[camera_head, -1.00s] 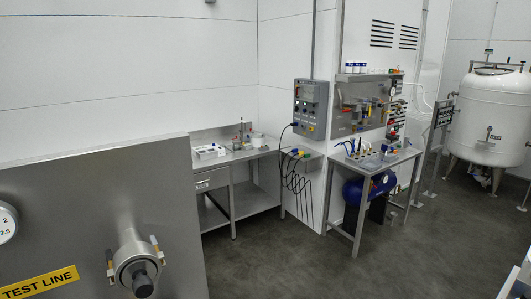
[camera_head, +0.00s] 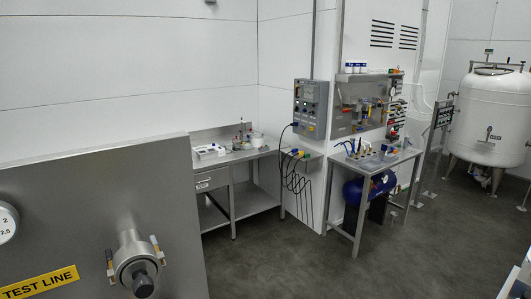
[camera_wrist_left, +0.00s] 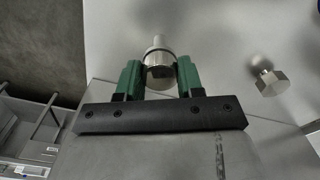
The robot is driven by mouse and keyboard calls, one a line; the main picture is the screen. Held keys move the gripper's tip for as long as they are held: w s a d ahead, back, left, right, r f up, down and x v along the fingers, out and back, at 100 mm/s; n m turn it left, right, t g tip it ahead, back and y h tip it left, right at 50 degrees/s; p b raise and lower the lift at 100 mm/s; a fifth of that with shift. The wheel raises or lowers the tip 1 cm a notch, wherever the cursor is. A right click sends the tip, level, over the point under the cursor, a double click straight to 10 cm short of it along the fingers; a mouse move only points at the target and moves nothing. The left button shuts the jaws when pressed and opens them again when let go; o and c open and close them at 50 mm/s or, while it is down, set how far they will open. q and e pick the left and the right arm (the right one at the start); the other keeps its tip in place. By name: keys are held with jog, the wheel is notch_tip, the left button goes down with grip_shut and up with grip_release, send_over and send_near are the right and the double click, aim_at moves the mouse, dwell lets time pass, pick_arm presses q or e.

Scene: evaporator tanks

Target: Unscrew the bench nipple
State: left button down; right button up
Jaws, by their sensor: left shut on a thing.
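In the left wrist view my left gripper (camera_wrist_left: 159,68) has its two green fingers shut on a round, shiny steel fitting, which I take for the bench nipple (camera_wrist_left: 160,76). A thinner metal stem rises from its far end. The lower part of the fitting is hidden by the gripper body, so I cannot tell whether it is still threaded into anything. I cannot single out the nipple or my left gripper in the head view. My right gripper is in neither view.
A second hex-headed steel fitting (camera_wrist_left: 271,83) stands to the right of the gripper. The head view shows a panel labelled TEST LINE (camera_head: 165,175) with a round fitting (camera_head: 137,265), a steel bench (camera_head: 265,203), a tool table (camera_head: 385,163) and a white tank (camera_head: 490,105). Open floor lies at right.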

pick_arm(q)
jog(key=n, duration=0.2)
jog(key=shift+n, duration=0.3)
jog(key=n, duration=0.3)
jog(key=shift+n, duration=1.1)
jog(key=c, duration=1)
grip_release()
